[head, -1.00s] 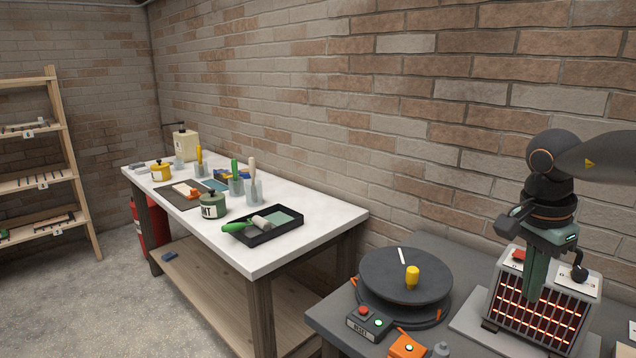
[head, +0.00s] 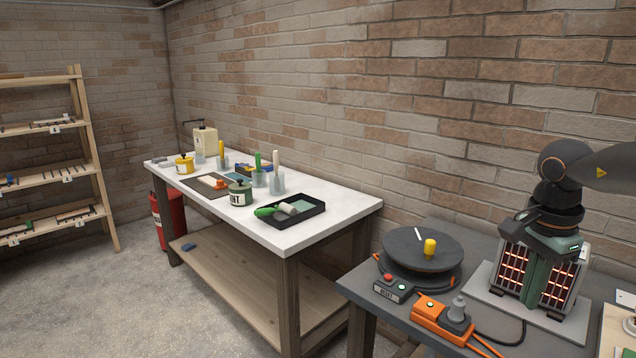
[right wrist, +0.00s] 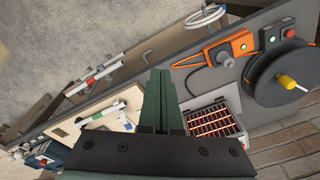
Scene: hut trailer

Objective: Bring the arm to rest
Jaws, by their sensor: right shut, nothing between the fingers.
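My right gripper (head: 537,303) shows at the right of the head view, below its dark arm, with its green fingers together and pointing down. It appears in front of the glowing heater (head: 571,296) and hides its middle; I cannot tell how far apart they are. In the right wrist view the fingers (right wrist: 160,76) are closed with nothing between them, and the heater (right wrist: 213,122) is to their right. My left gripper is not in view.
A white-topped table (head: 330,209) with painting tools stands further left. Open floor (head: 130,300) lies at the lower left.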

